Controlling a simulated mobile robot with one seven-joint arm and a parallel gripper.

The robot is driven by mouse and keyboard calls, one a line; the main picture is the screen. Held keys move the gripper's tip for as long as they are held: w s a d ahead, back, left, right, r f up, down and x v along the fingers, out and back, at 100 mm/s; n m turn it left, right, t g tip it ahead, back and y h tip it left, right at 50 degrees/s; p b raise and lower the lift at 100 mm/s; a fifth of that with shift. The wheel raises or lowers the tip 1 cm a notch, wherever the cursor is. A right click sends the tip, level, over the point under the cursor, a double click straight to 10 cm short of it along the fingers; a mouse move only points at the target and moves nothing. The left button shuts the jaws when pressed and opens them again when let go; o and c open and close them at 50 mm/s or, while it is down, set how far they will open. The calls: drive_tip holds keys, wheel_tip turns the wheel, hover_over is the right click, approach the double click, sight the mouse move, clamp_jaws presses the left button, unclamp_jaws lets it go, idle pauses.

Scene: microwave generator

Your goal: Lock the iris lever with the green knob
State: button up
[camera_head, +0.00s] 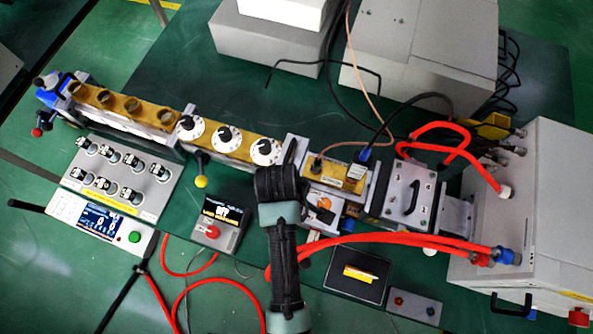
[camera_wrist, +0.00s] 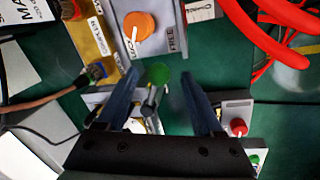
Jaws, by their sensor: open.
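In the wrist view a small green knob (camera_wrist: 158,73) tops a thin metal lever (camera_wrist: 150,103). It shows between the two dark fingers of my gripper (camera_wrist: 160,80), which are open and apart. I cannot tell the depth between knob and fingers, and no contact is clear. Just beyond it is an orange rotary knob (camera_wrist: 138,25) on a grey plate with LOCK and FREE lettering. In the head view my gripper's dark body (camera_head: 280,185) is over the beam line, left of the orange knob (camera_head: 323,203). Its fingertips and the green knob are hidden there.
Red hoses (camera_head: 390,239) cross right of my arm. A lever with a yellow ball (camera_head: 201,182) stands to the left. A small box with a red button (camera_head: 217,224) sits in front. In the wrist view a red knob (camera_wrist: 238,126) is right of my fingers.

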drive_tip(key=shift+w+d+f, duration=0.1)
drive_tip(key=shift+w+f, duration=0.1)
drive_tip(key=shift+f, duration=0.35)
clamp_jaws()
idle(1.1)
